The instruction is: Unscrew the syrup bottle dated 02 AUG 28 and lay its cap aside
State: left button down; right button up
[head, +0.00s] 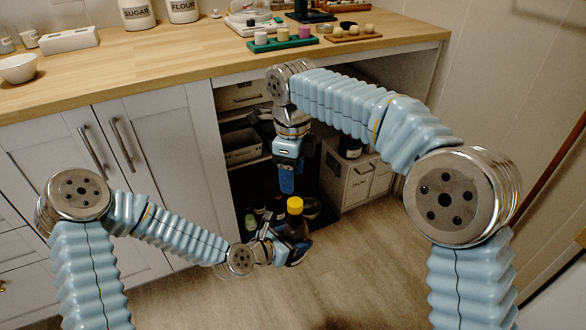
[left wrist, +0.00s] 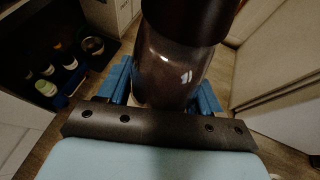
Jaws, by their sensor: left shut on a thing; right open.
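A dark brown bottle (head: 296,227) with a yellow cap (head: 295,205) stands upright in my left gripper (head: 287,252), low in front of the open cabinet. In the left wrist view the blue fingers of my left gripper (left wrist: 165,92) are shut on both sides of the glossy bottle (left wrist: 165,70). A wide dark part fills the top of that view. The cap is on the bottle in the head view. No date is readable. My right gripper (head: 287,185) is open and points down, above and slightly left of the cap, apart from it.
Several bottles (head: 262,213) stand in the open cabinet's dark bottom, also seen in the left wrist view (left wrist: 48,70). A white drawer box (head: 358,180) stands right of them. The wooden counter (head: 190,72) holds jars, a green tray (head: 284,44) and a white bowl (head: 18,68).

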aim_at(293, 200)
notch_tip(293, 200, down, 7)
jog(key=shift+f, duration=0.1)
dwell(0.3)
